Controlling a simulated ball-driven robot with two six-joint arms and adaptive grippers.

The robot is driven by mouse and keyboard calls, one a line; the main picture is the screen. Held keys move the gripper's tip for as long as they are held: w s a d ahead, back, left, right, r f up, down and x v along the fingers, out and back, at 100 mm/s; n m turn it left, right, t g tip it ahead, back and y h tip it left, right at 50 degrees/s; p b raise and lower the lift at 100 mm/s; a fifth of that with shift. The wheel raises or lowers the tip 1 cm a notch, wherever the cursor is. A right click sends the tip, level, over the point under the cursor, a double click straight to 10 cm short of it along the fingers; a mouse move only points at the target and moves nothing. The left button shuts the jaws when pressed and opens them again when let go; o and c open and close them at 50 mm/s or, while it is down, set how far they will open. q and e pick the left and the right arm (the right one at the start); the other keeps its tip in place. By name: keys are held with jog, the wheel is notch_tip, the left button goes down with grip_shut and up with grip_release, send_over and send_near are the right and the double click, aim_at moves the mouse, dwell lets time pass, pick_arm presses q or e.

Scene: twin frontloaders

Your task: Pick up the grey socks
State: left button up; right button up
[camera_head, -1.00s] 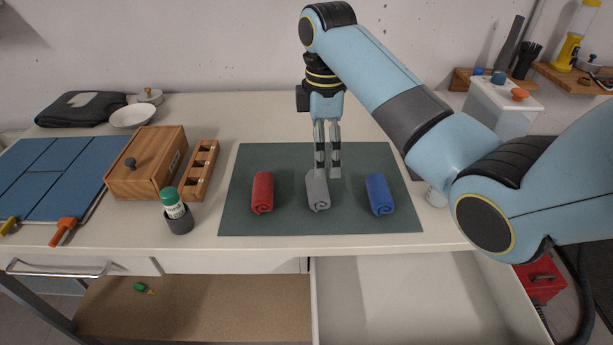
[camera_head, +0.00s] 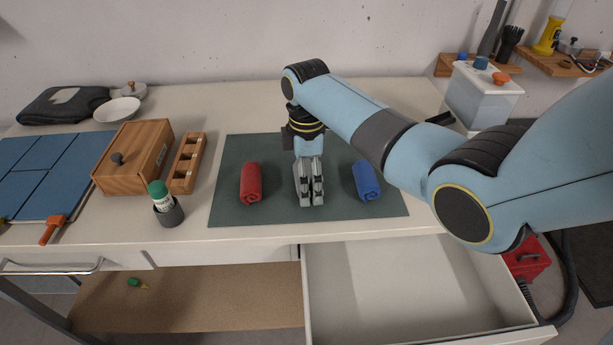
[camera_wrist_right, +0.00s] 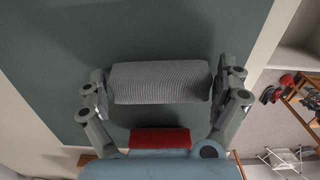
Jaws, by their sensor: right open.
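The grey socks are a ribbed grey roll (camera_wrist_right: 160,83), lying on the dark green mat (camera_head: 235,160), in the middle of the right wrist view. My right gripper (camera_head: 310,202) is open and lowered over them, and it largely hides them in the head view. In the wrist view its fingers stand at the left and right ends of the roll, with the roll between them. I cannot tell whether they touch it. My left gripper is not in view.
A red roll (camera_head: 251,183) lies left of the gripper and a blue roll (camera_head: 367,181) right of it. A cup with a green-capped bottle (camera_head: 166,208) and a wooden box (camera_head: 131,158) stand further left. An open drawer (camera_head: 405,290) juts out in front.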

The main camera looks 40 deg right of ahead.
jog(key=c, duration=0.9)
jog(key=shift+c, duration=0.2)
